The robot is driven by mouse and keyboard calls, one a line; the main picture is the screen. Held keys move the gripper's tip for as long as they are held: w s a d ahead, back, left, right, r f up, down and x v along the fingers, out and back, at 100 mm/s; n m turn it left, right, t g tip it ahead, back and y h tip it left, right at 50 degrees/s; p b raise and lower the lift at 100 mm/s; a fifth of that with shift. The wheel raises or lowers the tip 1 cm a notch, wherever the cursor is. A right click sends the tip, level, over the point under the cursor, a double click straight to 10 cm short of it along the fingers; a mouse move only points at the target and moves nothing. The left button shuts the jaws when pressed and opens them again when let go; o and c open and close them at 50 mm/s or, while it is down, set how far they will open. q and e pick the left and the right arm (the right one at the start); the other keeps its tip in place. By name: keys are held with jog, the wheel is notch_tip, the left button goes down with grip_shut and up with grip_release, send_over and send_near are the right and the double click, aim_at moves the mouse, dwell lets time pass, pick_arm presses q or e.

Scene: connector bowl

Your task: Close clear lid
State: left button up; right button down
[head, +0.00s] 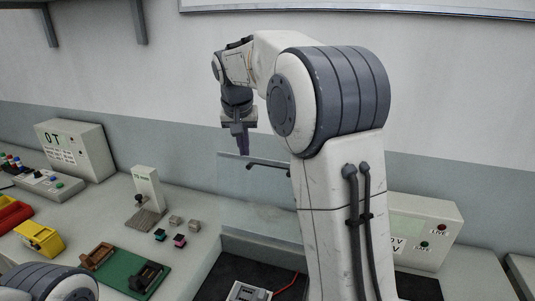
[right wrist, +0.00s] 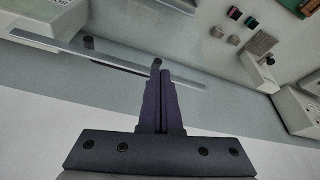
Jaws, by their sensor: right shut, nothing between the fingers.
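The clear lid (head: 245,205) stands raised, nearly upright, at the back of a dark-floored box in the head view. A black handle (head: 262,166) sits near its top edge. My right gripper (head: 241,148) is shut and empty, pointing down by the lid's upper edge. In the right wrist view my right gripper (right wrist: 158,72) has its fingers together, and the lid (right wrist: 60,47) shows as a thin pale strip near the fingertips. I cannot tell whether they touch. My right arm hides the lid's right part. My left gripper is out of view.
A box with a dark floor (head: 225,277) lies below the lid, with a small white device (head: 248,291) and red wire. Left of it are a green board (head: 130,275), a white stand (head: 147,188) and small connectors (head: 176,222). A white instrument (head: 425,228) stands right.

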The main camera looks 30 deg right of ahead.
jog(key=w+d+r+m+h, duration=0.1)
jog(key=w+d+r+m, duration=0.15)
jog(key=d, duration=0.85)
notch_tip(320, 180, down, 9)
jog(key=p, duration=0.4)
jog(key=shift+s+m+h, duration=0.3)
jog(key=shift+m, duration=0.15)
jog(key=shift+f, duration=0.1)
